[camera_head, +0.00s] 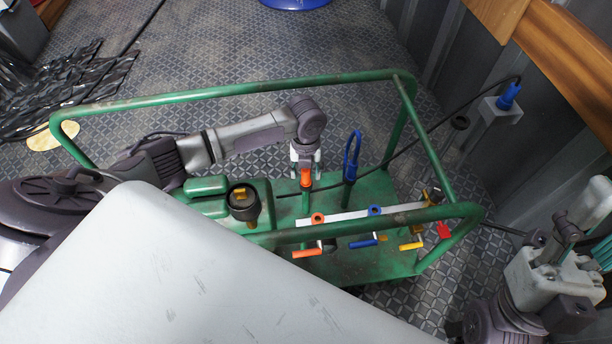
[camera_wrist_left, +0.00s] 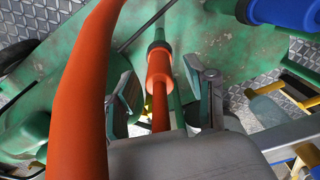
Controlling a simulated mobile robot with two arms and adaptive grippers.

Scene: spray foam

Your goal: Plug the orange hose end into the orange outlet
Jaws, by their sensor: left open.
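The orange hose end (camera_head: 306,178) sits upright at the top of a thin green post inside the green frame. In the left wrist view the orange hose end (camera_wrist_left: 160,70) lies between my open fingers, with a gap on both sides. The orange hose (camera_wrist_left: 85,90) bends past the camera on the left. My left gripper (camera_head: 305,160) is open, pointing down around the hose end. The orange outlet (camera_head: 317,218) is a ring on the pale bar, above an orange handle (camera_head: 306,253). My right gripper (camera_head: 565,235) is at the right edge; its fingers are unclear.
A blue hose (camera_head: 352,152) stands on a post just right of my left gripper. A blue outlet (camera_head: 375,210) and yellow and red handles sit along the bar. Green rails (camera_head: 240,90) surround the cart. A black cap (camera_head: 242,196) is on the left.

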